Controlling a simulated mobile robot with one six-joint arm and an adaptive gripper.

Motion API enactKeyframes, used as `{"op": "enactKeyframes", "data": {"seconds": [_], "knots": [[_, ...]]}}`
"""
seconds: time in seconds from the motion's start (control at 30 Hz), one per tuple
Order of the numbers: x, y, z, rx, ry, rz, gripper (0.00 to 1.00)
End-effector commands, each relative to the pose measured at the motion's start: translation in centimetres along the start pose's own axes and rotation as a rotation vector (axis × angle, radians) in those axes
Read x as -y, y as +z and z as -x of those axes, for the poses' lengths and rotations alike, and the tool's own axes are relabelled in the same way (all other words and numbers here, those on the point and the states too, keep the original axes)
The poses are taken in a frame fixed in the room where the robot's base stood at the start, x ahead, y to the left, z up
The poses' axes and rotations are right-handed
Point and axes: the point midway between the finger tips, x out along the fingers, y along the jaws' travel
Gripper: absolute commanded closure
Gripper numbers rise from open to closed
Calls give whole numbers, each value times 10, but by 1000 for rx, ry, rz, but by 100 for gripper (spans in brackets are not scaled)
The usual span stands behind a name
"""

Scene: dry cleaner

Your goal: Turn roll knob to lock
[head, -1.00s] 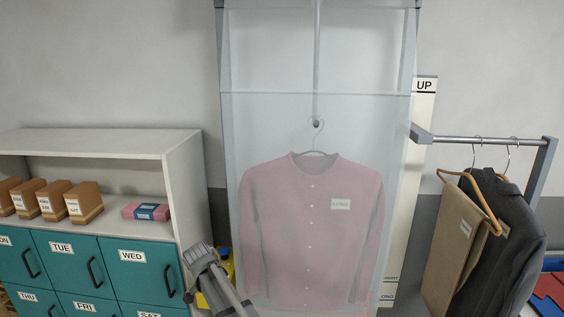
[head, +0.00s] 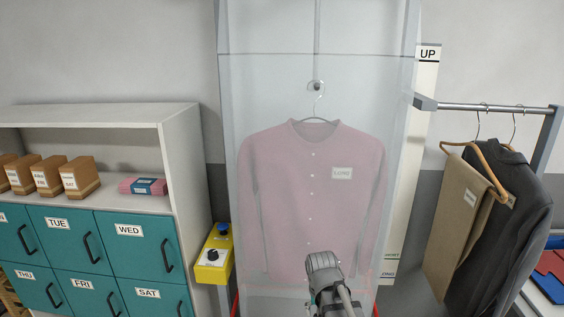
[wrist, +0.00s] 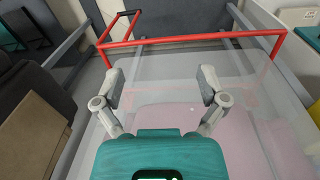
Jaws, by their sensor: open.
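A yellow control box (head: 214,258) stands left of the bagging stand. It has a black knob (head: 213,254) with a pale mark and a blue button (head: 222,229) above it. I cannot read any lock marking there. My gripper (wrist: 160,84) is open and empty, with its two fingers spread apart in the wrist view. In the head view my gripper is in front of the lower part of the pink shirt (head: 312,200), to the right of the box and apart from it.
Clear film (head: 270,90) hangs around the shirt. A red bar frame (wrist: 205,36) crosses the wrist view beyond my fingers. Teal lockers (head: 140,240) stand at left. A rail (head: 490,108) with hanging clothes stands at right.

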Motion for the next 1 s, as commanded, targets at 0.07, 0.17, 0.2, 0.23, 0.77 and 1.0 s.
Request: {"op": "enactKeyframes", "data": {"seconds": [0.07,0.17,0.2,0.23,0.77,1.0], "knots": [[-22,17,-11,8,-19,41,8],[-41,29,-17,14,-41,93,8],[-46,33,-19,15,-48,111,8],[-50,35,-20,16,-54,123,8],[-62,43,-23,17,-73,171,8],[-62,43,-23,17,-72,171,8]]}}
